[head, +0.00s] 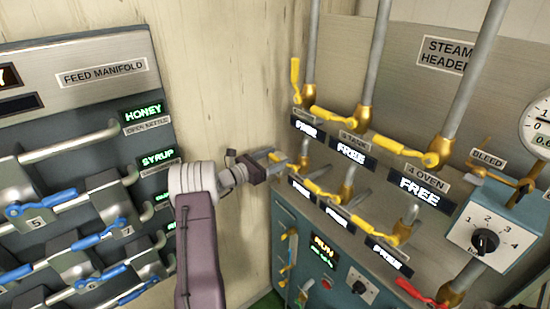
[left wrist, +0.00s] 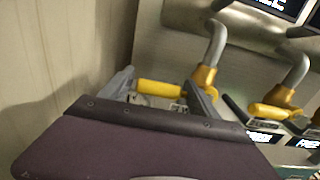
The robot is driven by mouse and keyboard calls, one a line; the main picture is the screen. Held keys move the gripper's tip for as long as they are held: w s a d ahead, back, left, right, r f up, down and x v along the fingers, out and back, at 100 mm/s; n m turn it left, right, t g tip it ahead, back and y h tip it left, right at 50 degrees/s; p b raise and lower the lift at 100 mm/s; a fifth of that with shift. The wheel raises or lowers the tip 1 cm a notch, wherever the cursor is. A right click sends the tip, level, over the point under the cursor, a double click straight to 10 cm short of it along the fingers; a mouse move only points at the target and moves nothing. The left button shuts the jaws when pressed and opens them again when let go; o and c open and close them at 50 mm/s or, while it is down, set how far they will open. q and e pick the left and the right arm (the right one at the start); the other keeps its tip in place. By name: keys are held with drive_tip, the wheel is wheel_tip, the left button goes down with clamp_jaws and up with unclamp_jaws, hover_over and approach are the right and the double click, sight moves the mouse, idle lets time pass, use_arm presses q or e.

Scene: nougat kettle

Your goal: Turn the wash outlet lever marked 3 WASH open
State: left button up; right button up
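Several yellow valve levers sit on the steam header at right in the head view. The lower-row left lever (head: 277,158) is at my left gripper (head: 272,160); no label reading 3 WASH is legible, so I cannot confirm which lever it is. In the left wrist view, my left gripper (left wrist: 160,92) has its fingers apart, with that yellow handle (left wrist: 158,88) lying lengthwise between them. Contact is unclear. The handle points left from its brass valve body (left wrist: 204,77). A display reading FREE (head: 302,189) is below it. My right gripper is out of view.
Another yellow lever (head: 322,189) sits close to the right, also in the left wrist view (left wrist: 272,111). The upper-left lever (head: 295,75) stands upright. A feed manifold with blue levers (head: 45,205) is at left. A bare wall corner (head: 225,90) lies between.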

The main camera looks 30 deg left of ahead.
sight(280, 160)
use_arm(q)
clamp_jaws()
drive_tip(key=shift+r+m+b, duration=0.1)
drive_tip(key=shift+m+b, duration=0.3)
drive_tip(key=shift+b, duration=0.25)
drive_tip(key=r+m+b, duration=0.1)
drive_tip(key=m+b, duration=0.1)
drive_tip(key=b, duration=0.2)
drive_tip(key=d+r+m+b, duration=0.1)
drive_tip(key=m+b, duration=0.2)
drive_tip(key=d+r+m+b, duration=0.1)
drive_tip(key=r+m+b, duration=0.1)
drive_tip(key=b, duration=0.2)
drive_tip(key=shift+s+d+m+b, duration=0.1)
drive_tip(key=shift+s+m+b, duration=0.2)
drive_tip(key=shift+s, duration=0.1)
drive_tip(key=shift+s+d+r+m+b, duration=0.45)
drive_tip(key=shift+d+m+b, duration=0.5)
drive_tip(key=shift+m+b, duration=1.05)
drive_tip(key=shift+s+d+r+m+b, duration=0.4)
drive_tip(key=shift+d+m+b, duration=0.7)
drive_tip(key=shift+b, duration=1.45)
drive_tip(key=shift+s+d+r+m+b, duration=0.3)
drive_tip(key=shift+d+r+m+b, duration=0.4)
drive_tip(key=shift+m+b, duration=1.35)
drive_tip(key=shift+d+f+n+b, duration=0.1)
drive_tip(key=shift+d+n+b, duration=0.05)
drive_tip(key=shift+n+b, duration=0.15)
